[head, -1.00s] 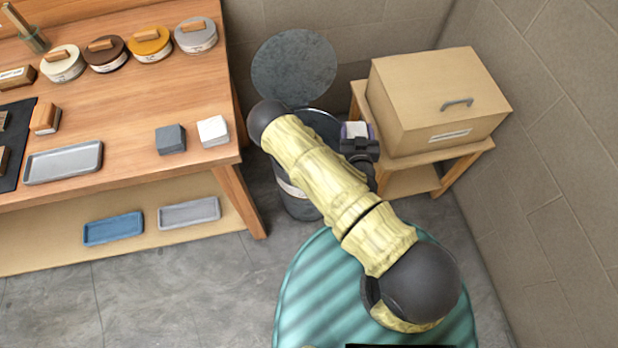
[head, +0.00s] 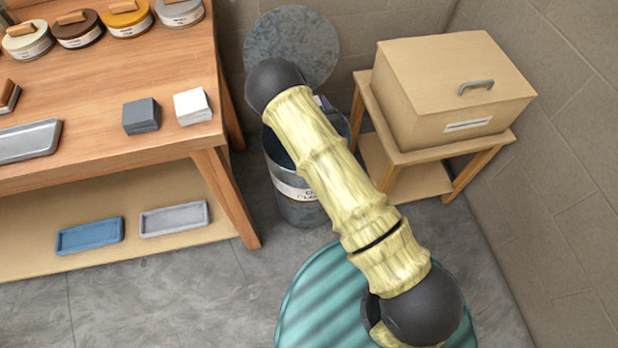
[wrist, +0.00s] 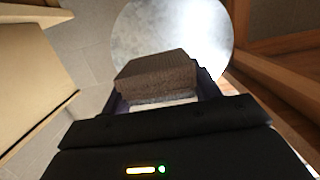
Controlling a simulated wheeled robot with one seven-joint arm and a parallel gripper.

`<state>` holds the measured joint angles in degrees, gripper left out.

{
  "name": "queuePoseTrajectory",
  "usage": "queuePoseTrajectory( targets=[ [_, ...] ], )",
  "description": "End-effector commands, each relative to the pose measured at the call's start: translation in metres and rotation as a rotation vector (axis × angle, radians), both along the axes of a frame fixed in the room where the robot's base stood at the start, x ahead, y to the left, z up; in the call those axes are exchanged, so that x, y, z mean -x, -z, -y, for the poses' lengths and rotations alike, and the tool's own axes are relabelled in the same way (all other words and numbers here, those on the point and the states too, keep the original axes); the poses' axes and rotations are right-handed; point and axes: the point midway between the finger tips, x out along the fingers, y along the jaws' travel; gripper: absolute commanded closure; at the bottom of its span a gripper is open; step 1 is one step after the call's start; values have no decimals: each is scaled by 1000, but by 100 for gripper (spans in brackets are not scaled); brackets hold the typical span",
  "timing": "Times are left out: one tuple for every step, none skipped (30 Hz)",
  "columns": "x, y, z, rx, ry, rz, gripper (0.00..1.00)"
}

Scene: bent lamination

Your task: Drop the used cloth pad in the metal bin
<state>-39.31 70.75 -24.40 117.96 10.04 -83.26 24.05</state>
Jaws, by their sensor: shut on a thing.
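The metal bin (head: 292,205) stands on the floor right of the workbench, its round lid (head: 300,40) raised behind its open mouth. My arm crosses in front of the bin and hides part of the mouth. In the wrist view my gripper (wrist: 158,88) is shut on a brownish-grey cloth pad (wrist: 155,72) with a pale underside. A round metal disc, apparently the lid (wrist: 195,30), shows beyond the pad. In the head view only a small part of the gripper shows behind my arm, near the bin's right rim. The pad's exact height over the bin cannot be told.
The wooden workbench (head: 110,85) at left holds a grey pad stack (head: 141,116), a white pad stack (head: 192,106), tins and a tray. Trays lie on its lower shelf. A tan box (head: 455,90) on a small stand is right of the bin. Walls close off the back and right.

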Motion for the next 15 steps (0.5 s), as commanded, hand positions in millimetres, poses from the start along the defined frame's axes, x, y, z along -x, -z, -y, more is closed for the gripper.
queuePoseTrajectory(
  targets=[
    [0, -1, 0, 0, 0, 0, 60],
    [0, -1, 0, 0, 0, 0, 60],
    [0, -1, 0, 0, 0, 0, 60],
    [0, -1, 0, 0, 0, 0, 60],
    [0, 0, 0, 0, 0, 0, 60],
    [0, 1, 0, 0, 0, 0, 60],
    [0, 2, 0, 0, 0, 0, 60],
    [0, 3, 0, 0, 0, 0, 60],
    [0, 5, 0, 0, 0, 0, 60],
    [0, 7, 0, 0, 0, -1, 60],
    [0, 10, 0, 0, 0, -1, 60],
    [0, 14, 0, 1, 0, -1, 60],
    [0, 17, 0, 1, 0, -1, 60],
    [1, 21, 0, 1, 0, -1, 60],
    [1, 26, 0, 1, -1, -1, 60]
  ],
)
